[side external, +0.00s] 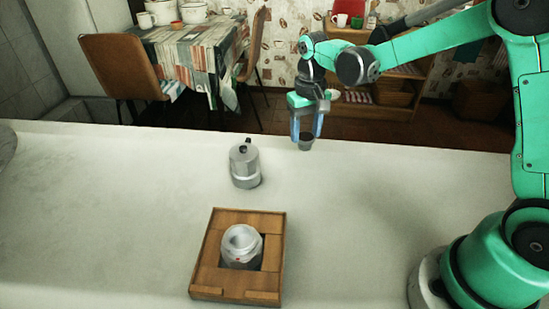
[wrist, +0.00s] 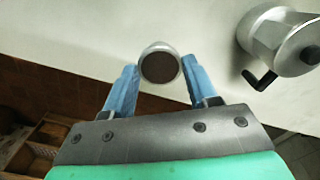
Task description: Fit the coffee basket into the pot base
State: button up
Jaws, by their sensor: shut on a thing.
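The coffee basket (side external: 306,141) is a small grey cup with a dark top, between the fingertips of my gripper (side external: 307,137) near the counter's far edge. In the wrist view the basket (wrist: 160,64) shows as a round dark brown face with a metal rim, and the blue fingers of my gripper (wrist: 158,75) are shut on its sides. The pot base (side external: 241,245) is a silver open-topped vessel set in a wooden frame (side external: 208,275) in the front of the counter. The basket is well apart from it, up and to the right in the side view.
The silver pot top (side external: 245,166) with a dark lid knob stands on the counter between my gripper and the wooden frame; it also shows in the wrist view (wrist: 280,38). The pale counter (side external: 375,210) is clear to the right. A table and shelf stand beyond it.

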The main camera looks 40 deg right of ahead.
jog(key=shift+s+a+r+n, duration=0.35)
jog(key=shift+s+a+n, duration=1.05)
jog(key=shift+a, duration=2.4)
jog(key=shift+s+a+r+n, duration=0.5)
jog(key=shift+s+a, duration=1.65)
jog(key=shift+a, duration=1.7)
jog(key=shift+s+a+r+n, duration=0.2)
jog(key=shift+s+a+n, duration=1.25)
jog(key=shift+a, duration=2.35)
jog(key=shift+s+f+m, duration=0.2)
jog(key=shift+f, duration=0.45)
jog(key=shift+s+f+m, duration=0.15)
jog(key=shift+s+f, duration=0.05)
jog(key=shift+f, duration=0.45)
jog(key=o, duration=1.2)
